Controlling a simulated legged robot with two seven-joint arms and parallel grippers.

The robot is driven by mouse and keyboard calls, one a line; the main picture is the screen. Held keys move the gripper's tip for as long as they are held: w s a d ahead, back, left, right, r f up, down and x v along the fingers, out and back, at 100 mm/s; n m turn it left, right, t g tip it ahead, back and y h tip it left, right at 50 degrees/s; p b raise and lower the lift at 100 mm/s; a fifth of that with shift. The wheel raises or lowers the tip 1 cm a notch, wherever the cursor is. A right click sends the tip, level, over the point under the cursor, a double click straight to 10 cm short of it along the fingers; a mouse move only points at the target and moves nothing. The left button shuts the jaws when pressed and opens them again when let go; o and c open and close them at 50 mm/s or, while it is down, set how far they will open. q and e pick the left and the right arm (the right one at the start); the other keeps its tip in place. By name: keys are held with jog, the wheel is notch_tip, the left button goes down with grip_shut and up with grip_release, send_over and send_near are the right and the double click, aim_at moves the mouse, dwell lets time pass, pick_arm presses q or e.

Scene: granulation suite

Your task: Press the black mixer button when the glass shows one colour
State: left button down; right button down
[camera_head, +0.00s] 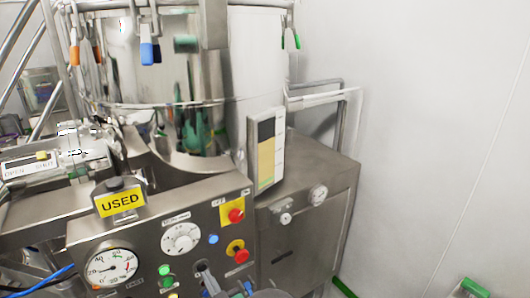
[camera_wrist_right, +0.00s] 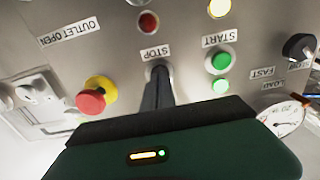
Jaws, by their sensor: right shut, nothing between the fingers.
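The sight glass (camera_head: 266,160) is a tall window on the vessel's right side. It shows a dark band at the top and a tan area below that looks even in tone; a thin green line runs along its foot. My right gripper (camera_head: 203,268) is at the lower panel, its fingers shut and empty. In the right wrist view its fingertips (camera_wrist_right: 160,76) point at the spot beside the STOP label (camera_wrist_right: 157,53) and cover it. The black button is hidden there, and I cannot tell whether the tips touch it. My left gripper is not in view.
A white wall stands right.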

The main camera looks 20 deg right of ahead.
jog(key=shift+w, duration=0.2)
dwell(0.5)
jog(key=shift+w+a+b, duration=0.25)
jog(key=shift+w+b, duration=0.25)
jog(key=shift+w, duration=0.2)
jog(key=shift+s, duration=0.1)
jog(key=v, duration=0.7)
dwell(1.0)
